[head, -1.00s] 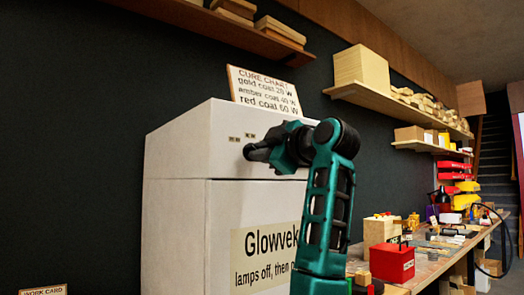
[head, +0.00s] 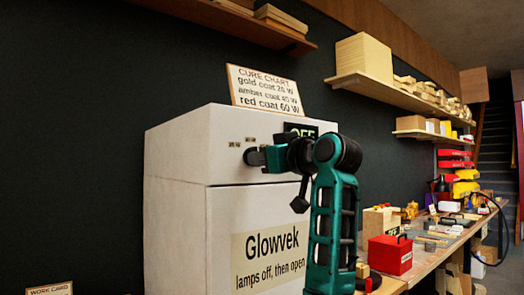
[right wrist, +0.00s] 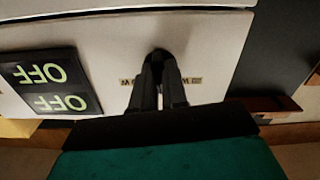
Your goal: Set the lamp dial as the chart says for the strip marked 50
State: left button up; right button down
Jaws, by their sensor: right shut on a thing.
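The lamp cabinet (head: 178,160) is white and stands left of the bench, with small printed labels (head: 234,143) on its upper front. The dial (right wrist: 159,56) is a dark knob in the right wrist view, mostly hidden by my fingers. My right gripper (head: 252,157) is shut on it; the gripper also shows in the right wrist view (right wrist: 158,75). The cure chart (head: 264,90) on top reads gold coat 20 W, amber coat 40 W, red coat 60 W. I cannot make out a strip marked 50. My left gripper is not in view.
A black display (right wrist: 48,80) on the cabinet reads OFF twice. The cabinet door sign (head: 272,257) reads "lamps off, then open". A work card (head: 48,289) is cut off at lower left. A red box (head: 390,255) and other items crowd the bench.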

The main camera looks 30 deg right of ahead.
jog(key=shift+m+p, duration=0.35)
jog(key=shift+m, duration=0.25)
jog(key=shift+f, duration=0.1)
jog(key=c, duration=1.2)
grip_release()
jog(key=shift+o, duration=0.2)
jog(key=shift+m, duration=0.3)
jog(key=s, duration=1.3)
jog(key=shift+d, duration=0.45)
